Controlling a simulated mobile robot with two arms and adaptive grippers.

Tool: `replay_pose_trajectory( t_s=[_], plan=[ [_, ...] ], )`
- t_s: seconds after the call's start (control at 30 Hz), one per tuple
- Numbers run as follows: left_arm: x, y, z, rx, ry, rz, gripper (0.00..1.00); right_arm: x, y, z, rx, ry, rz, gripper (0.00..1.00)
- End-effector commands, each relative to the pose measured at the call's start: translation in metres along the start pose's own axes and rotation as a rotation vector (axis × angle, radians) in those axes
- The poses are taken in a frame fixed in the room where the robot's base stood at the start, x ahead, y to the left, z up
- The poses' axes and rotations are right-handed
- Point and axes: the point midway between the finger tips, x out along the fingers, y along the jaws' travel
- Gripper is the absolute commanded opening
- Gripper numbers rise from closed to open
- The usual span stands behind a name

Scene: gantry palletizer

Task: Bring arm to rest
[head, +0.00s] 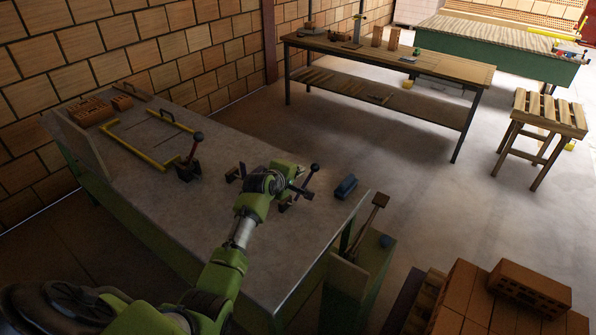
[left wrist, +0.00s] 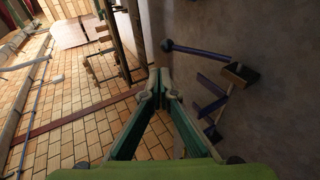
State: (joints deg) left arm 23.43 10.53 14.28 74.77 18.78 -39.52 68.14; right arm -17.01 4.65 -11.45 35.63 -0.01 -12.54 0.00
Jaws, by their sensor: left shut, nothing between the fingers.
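My left arm reaches in from the bottom left over the grey-topped bench (head: 225,135). Its gripper (head: 286,172) is above the bench near a dark lever with a round knob (head: 313,170), and the wrist partly hides it. In the left wrist view the green fingers (left wrist: 160,82) meet at their tips with nothing between them. A lever with a ball end (left wrist: 205,50) shows to the right of the fingers, apart from them. My right gripper is in neither view.
Another black-knobbed lever (head: 190,160), a yellow frame (head: 150,132) and small bricks (head: 90,110) are on the bench. Stacked bricks (head: 470,300) stand at bottom right. The floor (head: 420,190) beyond is open.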

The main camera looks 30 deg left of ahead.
Motion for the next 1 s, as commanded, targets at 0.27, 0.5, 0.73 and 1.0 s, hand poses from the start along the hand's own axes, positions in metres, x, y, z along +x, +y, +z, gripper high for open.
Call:
replay_pose_trajectory(
  t_s=[0.27, 0.5, 0.73, 1.0],
  plan=[
    [-0.007, 0.000, 0.000, 0.000, 0.000, 0.000, 0.00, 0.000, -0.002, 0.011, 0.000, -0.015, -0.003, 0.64],
    [-0.034, -0.050, 0.030, 0.236, -0.046, -0.096, 0.00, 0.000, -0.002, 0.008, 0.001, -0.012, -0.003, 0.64],
    [-0.137, -0.165, 0.103, 0.838, -0.239, -0.302, 0.00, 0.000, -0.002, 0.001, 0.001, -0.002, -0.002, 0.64],
    [-0.255, -0.235, 0.150, 1.291, -0.477, -0.414, 0.00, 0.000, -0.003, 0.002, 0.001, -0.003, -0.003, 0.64]
  ],
)
